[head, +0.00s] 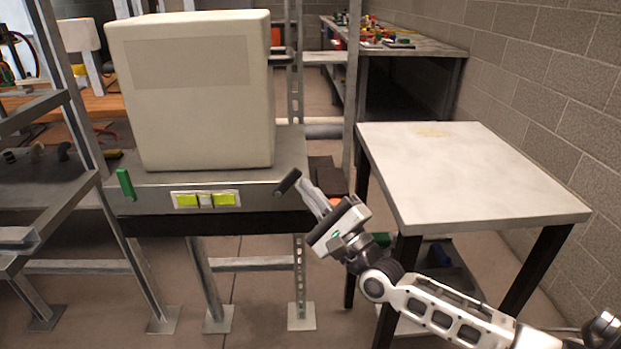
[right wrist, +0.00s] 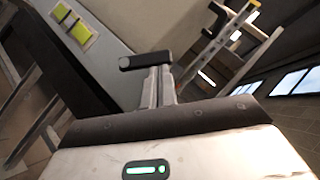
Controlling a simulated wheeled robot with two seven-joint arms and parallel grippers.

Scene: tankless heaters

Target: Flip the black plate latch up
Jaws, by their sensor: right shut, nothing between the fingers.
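The black plate latch (head: 287,181) is a short dark bar at the right end of the grey metal base under the big cream box. It slants up to the right in the head view. My right gripper (head: 307,190) is shut and empty, with its grey fingertips right beside the latch. In the right wrist view the latch (right wrist: 144,60) lies across the tips of the shut fingers (right wrist: 159,76). I cannot tell whether they touch it. My left gripper is not in view.
The cream box (head: 195,95) stands on the metal base (head: 155,195), which has a green lever (head: 126,184) and yellow labels (head: 205,200) on its front. A white-topped table (head: 470,175) stands close on the right, its top clear. A metal rack post (head: 351,75) rises behind.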

